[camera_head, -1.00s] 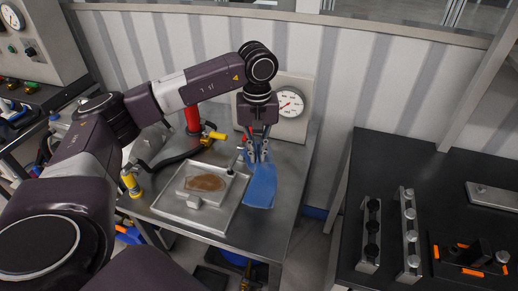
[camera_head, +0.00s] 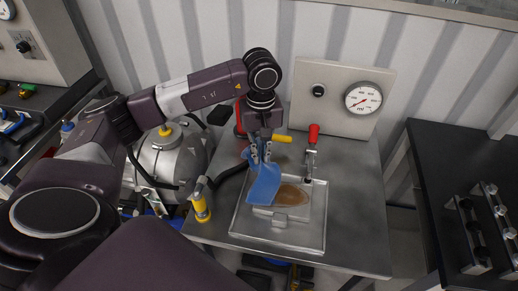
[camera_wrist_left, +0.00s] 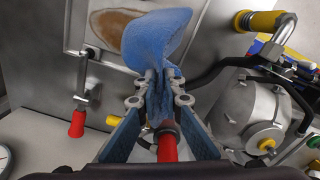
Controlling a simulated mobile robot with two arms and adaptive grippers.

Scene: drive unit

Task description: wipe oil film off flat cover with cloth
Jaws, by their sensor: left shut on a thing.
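A blue cloth (camera_head: 264,184) hangs from my left gripper (camera_head: 261,152), which is shut on it. The cloth also shows in the left wrist view (camera_wrist_left: 155,40), pinched between the fingers (camera_wrist_left: 158,95). The flat cover (camera_head: 268,212) lies in a shallow metal tray (camera_head: 316,236) on the steel table. A brown oil film (camera_head: 293,195) covers part of the cover, and it shows at the top of the left wrist view (camera_wrist_left: 108,27). The cloth hangs over the cover's left side and hides part of it; I cannot tell whether it touches. My right gripper is not in view.
A red-handled clamp (camera_head: 312,145) stands behind the tray, and a yellow-handled fitting (camera_head: 201,205) stands at its left. A gauge box (camera_head: 340,95) is at the back. The table's right part (camera_head: 358,215) is clear. A black bench (camera_head: 440,165) stands further right.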

